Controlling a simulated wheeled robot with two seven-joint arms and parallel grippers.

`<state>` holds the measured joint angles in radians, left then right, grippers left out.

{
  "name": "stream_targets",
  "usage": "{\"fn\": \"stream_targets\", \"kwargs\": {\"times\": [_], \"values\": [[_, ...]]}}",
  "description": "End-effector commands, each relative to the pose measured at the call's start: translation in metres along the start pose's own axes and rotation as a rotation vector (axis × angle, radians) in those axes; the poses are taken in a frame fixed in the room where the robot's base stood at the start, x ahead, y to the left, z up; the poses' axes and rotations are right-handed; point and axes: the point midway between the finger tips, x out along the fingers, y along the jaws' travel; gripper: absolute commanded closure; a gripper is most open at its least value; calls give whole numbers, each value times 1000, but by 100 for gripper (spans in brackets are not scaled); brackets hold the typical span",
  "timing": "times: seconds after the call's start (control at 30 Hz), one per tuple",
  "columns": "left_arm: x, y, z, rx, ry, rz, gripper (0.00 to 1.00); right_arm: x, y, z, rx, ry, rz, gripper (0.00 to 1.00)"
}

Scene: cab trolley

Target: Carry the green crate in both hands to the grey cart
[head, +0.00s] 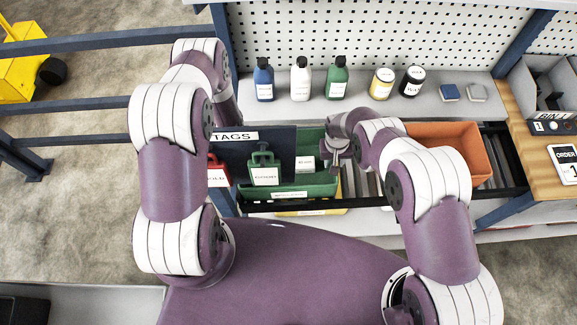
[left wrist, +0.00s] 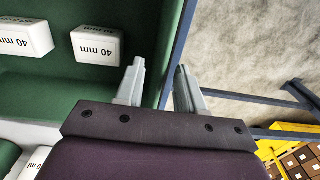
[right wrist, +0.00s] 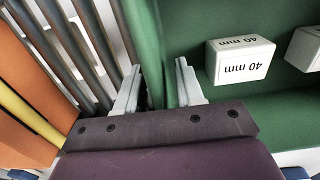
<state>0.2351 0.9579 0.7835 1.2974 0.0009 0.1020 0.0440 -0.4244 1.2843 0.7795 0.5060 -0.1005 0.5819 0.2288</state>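The green crate (head: 325,181) sits on a roller rack below the shelf, partly hidden by a dark TAGS board. It holds white boxes marked 40 mm (left wrist: 97,45), also seen in the right wrist view (right wrist: 240,60). My left gripper (left wrist: 160,64) is open, one finger inside the crate and one outside, the wall between them; the board and arm hide it in the head view. My right gripper (right wrist: 158,64) is open astride the opposite wall, and shows at the crate's right end in the head view (head: 338,160). I cannot identify the grey cart.
An orange bin (head: 450,150) stands right of the crate. The TAGS board (head: 235,165) carries red and green tags. Bottles and cans line the shelf (head: 350,112) behind. A pale grey surface (head: 100,298) lies lower left. Blue rails (head: 70,90) and a yellow object (head: 25,65) are left.

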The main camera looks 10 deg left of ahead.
Motion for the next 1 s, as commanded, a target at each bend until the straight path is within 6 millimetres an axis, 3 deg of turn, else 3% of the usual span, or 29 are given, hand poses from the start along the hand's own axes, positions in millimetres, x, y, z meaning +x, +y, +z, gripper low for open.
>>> {"fn": "stream_targets", "kwargs": {"times": [0.03, 0.1, 0.13, 1.0], "values": [[0, 0, 0, 0, 0, 0, 75, 0, 0, 0, 0, 0, 0, 76], [0, 0, 0, 0, 0, 0, 98, 0, 0, 0, 0, 0, 0, 99], [0, 0, 0, 0, 0, 0, 100, 0, 0, 0, 0, 0, 0, 100], [0, 0, 0, 0, -1, 0, 100, -1, 0, 0, 0, 0, 0, 100]]}}
